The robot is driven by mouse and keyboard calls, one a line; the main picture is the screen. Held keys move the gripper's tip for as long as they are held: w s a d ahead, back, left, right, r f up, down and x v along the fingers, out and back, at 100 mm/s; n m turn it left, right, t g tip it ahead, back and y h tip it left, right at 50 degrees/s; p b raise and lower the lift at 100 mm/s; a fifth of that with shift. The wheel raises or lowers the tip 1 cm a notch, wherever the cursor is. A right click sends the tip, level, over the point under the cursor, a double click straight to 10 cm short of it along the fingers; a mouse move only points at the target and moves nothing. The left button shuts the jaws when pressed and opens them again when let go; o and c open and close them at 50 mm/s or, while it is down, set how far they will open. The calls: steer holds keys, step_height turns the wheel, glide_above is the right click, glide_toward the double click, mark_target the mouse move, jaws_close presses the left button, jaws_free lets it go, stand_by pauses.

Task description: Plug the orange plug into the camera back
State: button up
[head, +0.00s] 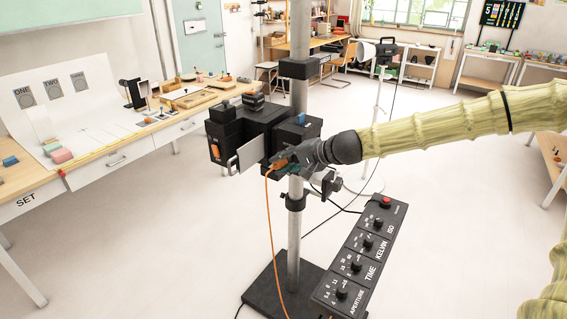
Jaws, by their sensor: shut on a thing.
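The camera (247,128) is a black boxy body mounted on a grey vertical pole at the middle of the head view. An orange part shows on its left side. My gripper (285,163) is at the camera's lower right side, in front of the pole. It is shut on the orange plug (280,164), of which a small part shows between the dark fingers. An orange cable (269,230) hangs from the plug down toward the pole's base. The fingers hide the plug's tip and the socket, so I cannot tell whether the plug touches the camera back.
A black control panel (361,262) with several knobs and a red button is right of the pole, below my arm. The pole's black base plate (265,290) is on the floor. A long table (120,150) with props stands left. Open floor lies between.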

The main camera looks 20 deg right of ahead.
mark_target(283, 161)
steer(key=shift+w+d, duration=0.1)
steer(key=shift+d, duration=0.05)
steer(key=o, duration=1)
steer(key=shift+d, duration=0.1)
steer(key=shift+r, duration=0.1)
steer(key=shift+v, duration=1.55)
steer(key=v, duration=0.8)
steer(key=shift+s+d, duration=0.25)
steer(key=shift+s, duration=0.05)
